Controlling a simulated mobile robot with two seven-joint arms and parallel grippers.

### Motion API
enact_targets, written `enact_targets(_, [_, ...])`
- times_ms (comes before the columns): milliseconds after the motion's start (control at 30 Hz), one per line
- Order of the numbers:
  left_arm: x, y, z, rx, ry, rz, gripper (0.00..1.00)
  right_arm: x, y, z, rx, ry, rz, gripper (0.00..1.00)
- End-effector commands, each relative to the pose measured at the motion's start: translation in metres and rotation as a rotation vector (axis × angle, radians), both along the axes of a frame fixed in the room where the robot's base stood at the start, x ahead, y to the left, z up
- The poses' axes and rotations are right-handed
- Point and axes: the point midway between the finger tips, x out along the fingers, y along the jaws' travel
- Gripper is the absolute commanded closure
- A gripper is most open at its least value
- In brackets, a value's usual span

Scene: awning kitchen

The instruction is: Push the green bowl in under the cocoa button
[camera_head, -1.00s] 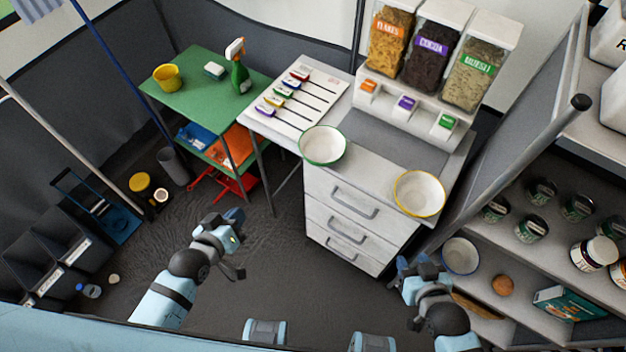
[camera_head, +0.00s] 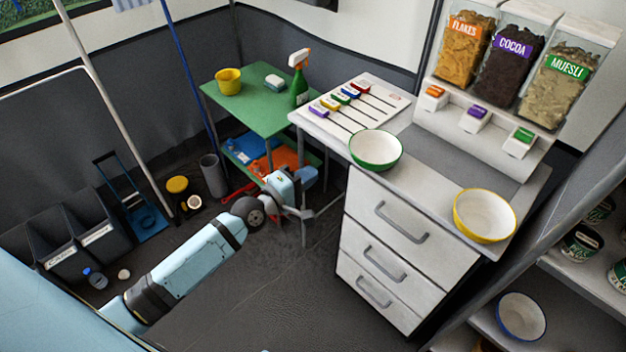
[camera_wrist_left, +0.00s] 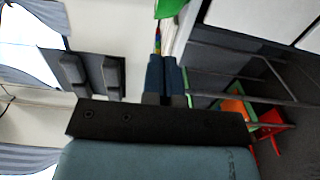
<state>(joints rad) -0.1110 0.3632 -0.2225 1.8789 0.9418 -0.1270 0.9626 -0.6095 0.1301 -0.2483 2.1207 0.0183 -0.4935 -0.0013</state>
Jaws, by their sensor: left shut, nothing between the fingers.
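The green bowl (camera_head: 375,150), white inside with a green rim, stands upright at the left front corner of the white counter. The cocoa button (camera_head: 475,117) is the purple-topped one in the middle of the dispenser front, below the cocoa container (camera_head: 507,61). The bowl is apart from it, to its left and nearer me. My left gripper (camera_head: 309,177) is shut and empty, left of the bowl and lower, in front of the counter's left side. In the left wrist view its fingers (camera_wrist_left: 166,80) are together and a green piece of the bowl (camera_wrist_left: 170,8) shows at the top edge. My right gripper is out of view.
A yellow-rimmed bowl (camera_head: 485,215) stands at the counter's right front. A board with coloured-handled tools (camera_head: 352,105) lies behind the green bowl. The grey strip (camera_head: 455,150) before the dispenser is clear. A green table (camera_head: 250,108) stands at the left.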

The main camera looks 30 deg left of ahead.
Motion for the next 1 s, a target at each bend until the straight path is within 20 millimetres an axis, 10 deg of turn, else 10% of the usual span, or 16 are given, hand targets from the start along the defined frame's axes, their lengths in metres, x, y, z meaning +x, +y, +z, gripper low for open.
enact_targets(333, [0.068,-0.030,0.000,-0.002,-0.001,0.000,1.00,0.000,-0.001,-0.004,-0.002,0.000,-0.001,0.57])
enact_targets(1000, [0.079,-0.063,0.000,0.002,0.000,-0.001,1.00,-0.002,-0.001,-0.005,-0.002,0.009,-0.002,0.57])
